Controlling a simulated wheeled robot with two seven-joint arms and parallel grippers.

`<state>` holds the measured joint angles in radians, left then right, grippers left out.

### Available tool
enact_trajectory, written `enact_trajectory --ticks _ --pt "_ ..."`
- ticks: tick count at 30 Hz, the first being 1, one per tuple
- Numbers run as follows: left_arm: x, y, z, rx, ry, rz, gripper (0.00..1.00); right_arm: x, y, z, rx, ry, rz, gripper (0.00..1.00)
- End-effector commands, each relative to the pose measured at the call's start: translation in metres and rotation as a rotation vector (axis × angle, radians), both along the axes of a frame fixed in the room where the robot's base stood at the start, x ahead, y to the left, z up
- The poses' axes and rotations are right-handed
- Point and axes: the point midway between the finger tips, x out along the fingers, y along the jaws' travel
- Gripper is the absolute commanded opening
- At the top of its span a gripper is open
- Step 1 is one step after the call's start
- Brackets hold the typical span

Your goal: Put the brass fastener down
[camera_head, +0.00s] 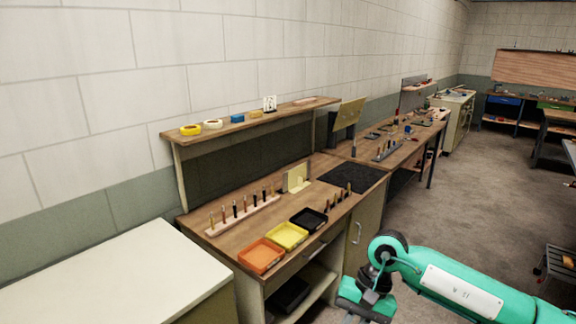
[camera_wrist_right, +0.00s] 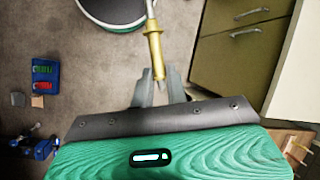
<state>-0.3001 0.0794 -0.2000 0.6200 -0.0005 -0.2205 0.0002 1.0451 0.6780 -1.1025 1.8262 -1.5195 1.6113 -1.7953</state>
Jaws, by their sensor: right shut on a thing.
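My right gripper (camera_wrist_right: 160,88) is shut on the brass fastener (camera_wrist_right: 155,52) in the right wrist view. The fastener has a gold-coloured body with a thinner grey shaft running up from it. It is held clear, with the floor behind it. In the head view my right arm comes in from the lower right, in front of the workbench; its gripper tips and the fastener are not visible there. My left gripper is not in view.
On the workbench (camera_head: 222,252) stand an orange tray (camera_head: 261,256), a yellow tray (camera_head: 287,236) and a black tray (camera_head: 309,220). A pink rack (camera_head: 240,217) holds several upright pieces behind them. More small upright pieces stand at right. A white-topped cabinet (camera_head: 110,270) stands at left.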

Motion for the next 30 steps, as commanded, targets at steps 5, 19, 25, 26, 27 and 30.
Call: enact_trajectory --ticks 5,19,25,26,27,30 --pt "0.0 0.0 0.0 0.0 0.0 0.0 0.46 -0.03 -0.054 -0.028 -0.001 0.011 0.123 0.0" --pt "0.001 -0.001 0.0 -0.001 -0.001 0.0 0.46 -0.055 -0.089 -0.045 0.011 0.021 0.23 0.0" --pt "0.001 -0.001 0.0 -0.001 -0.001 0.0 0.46 -0.054 -0.089 -0.044 0.01 0.02 0.229 0.0" --pt "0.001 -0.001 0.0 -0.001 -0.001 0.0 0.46 -0.054 -0.089 -0.044 0.009 0.021 0.229 0.0" --pt "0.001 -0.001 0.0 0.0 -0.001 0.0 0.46 -0.054 -0.089 -0.044 0.009 0.021 0.229 0.0" --pt "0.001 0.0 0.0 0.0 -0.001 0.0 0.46 -0.054 -0.087 -0.043 0.01 0.02 0.233 0.0"
